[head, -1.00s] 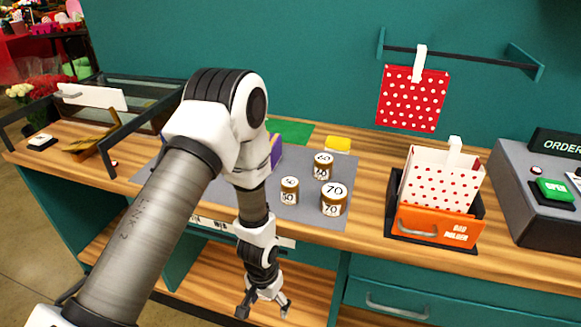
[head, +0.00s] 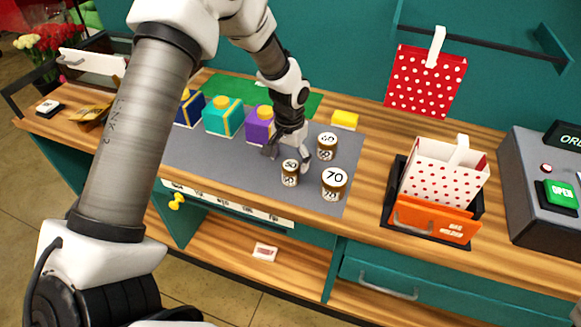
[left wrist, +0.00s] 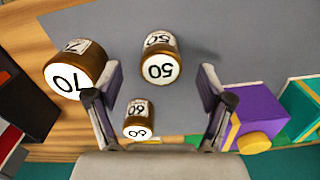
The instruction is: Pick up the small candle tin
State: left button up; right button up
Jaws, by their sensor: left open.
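Three brown candle tins with white numbered lids stand on the grey mat (head: 225,165). The tin marked 50 (head: 290,174) looks the smallest in the head view; the tin marked 60 (head: 327,147) is behind it and the tin marked 70 (head: 334,184) to its right. My left gripper (head: 288,160) is open and empty, pointing down just above and behind the 50 tin. In the left wrist view the 50 tin (left wrist: 160,60) lies ahead, between the fingertip directions; the 60 tin (left wrist: 139,119) and 70 tin (left wrist: 77,74) also show. My right gripper is out of view.
Purple (head: 260,126), teal (head: 222,118) and dark blue (head: 188,108) boxes stand left of the gripper. A yellow block (head: 345,120) lies behind the tins. An orange-fronted bag holder (head: 432,222) stands to the right. The mat's front left is clear.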

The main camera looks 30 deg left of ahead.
aim_at(291, 165)
pick_arm(q)
jog(key=f, duration=0.2)
jog(key=w+f, duration=0.1)
jog(key=shift+w+a+f, duration=0.1)
jog(key=shift+a+f, duration=0.05)
jog(key=shift+f, duration=0.25)
jog(key=shift+w+f, duration=0.1)
jog(key=shift+w, duration=0.05)
jog(key=shift+s+r, duration=0.4)
jog(key=shift+s, duration=0.1)
jog(key=c, duration=1.3)
jog(key=shift+w+f, duration=0.15)
